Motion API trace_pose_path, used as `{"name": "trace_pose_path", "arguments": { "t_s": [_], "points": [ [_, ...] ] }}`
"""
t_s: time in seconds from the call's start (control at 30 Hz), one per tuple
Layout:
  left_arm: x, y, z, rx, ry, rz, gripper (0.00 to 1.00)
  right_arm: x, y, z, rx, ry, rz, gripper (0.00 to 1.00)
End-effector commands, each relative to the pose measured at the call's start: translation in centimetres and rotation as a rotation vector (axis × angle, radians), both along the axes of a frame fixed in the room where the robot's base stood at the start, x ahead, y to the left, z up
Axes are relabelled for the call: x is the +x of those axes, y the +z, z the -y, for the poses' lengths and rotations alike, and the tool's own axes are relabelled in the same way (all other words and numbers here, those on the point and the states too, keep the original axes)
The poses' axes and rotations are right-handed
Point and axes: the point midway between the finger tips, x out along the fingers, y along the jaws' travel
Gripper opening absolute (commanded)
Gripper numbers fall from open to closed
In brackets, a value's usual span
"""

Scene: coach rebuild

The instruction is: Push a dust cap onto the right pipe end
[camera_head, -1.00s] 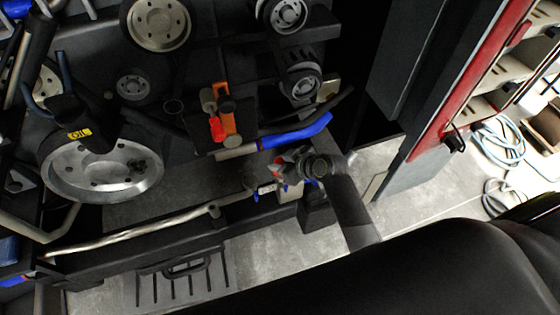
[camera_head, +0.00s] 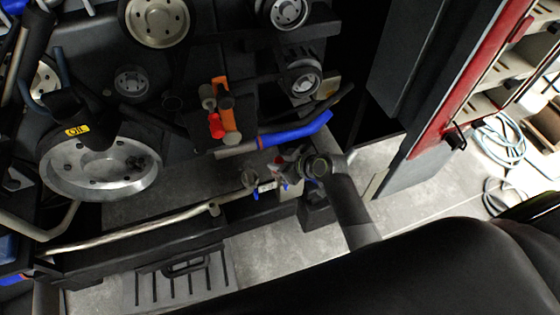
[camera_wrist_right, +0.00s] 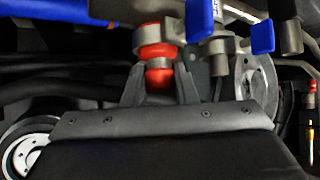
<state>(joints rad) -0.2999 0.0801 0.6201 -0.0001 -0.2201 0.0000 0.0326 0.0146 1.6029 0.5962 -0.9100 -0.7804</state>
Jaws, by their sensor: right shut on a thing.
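A red dust cap (camera_wrist_right: 158,77) sits between the fingertips of my right gripper (camera_wrist_right: 158,84), which is shut on it. In the right wrist view the cap is directly below a grey fitting (camera_wrist_right: 155,39) with red at its mouth; I cannot tell how far the cap is on the pipe end. Blue-handled valves (camera_wrist_right: 200,20) are just right of it. In the head view my right gripper (camera_head: 284,168) is small and partly hidden, beside the blue-tagged fittings at the right end of the metal pipe (camera_head: 150,227). My left gripper is out of view.
A blue hose (camera_head: 295,131) runs just above the right gripper. Pulleys and a large oil-marked wheel (camera_head: 90,180) fill the left. Grey floor (camera_head: 290,250) is open below.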

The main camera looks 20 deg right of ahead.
Motion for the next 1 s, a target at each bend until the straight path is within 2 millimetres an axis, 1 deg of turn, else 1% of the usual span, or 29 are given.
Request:
{"name": "trace_pose_path", "arguments": {
  "t_s": [0.03, 0.3, 0.33, 0.5, 0.77, 0.9, 1.0],
  "points": [
    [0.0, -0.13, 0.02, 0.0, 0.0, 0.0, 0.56, -0.06, -0.32, 0.02, -0.001, 0.0, -0.003, 0.0],
    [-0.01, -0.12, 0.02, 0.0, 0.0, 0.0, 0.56, -0.16, -0.46, 0.03, -0.002, 0.0, -0.007, 0.0],
    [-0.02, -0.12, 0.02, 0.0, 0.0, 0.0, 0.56, -0.17, -0.47, 0.03, -0.002, 0.0, -0.008, 0.3],
    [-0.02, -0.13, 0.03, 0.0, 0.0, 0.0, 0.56, -0.15, -0.44, 0.01, -0.002, 0.0, -0.007, 0.51],
    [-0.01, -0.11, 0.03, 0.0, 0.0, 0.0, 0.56, -0.11, -0.36, 0.0, 0.0, 0.0, -0.006, 0.51],
    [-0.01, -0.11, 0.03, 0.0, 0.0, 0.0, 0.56, -0.09, -0.32, 0.0, -0.001, 0.001, -0.004, 0.68],
    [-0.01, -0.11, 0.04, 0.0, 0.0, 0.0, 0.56, -0.08, -0.3, 0.01, -0.001, 0.0, -0.004, 0.69]
  ]
}}
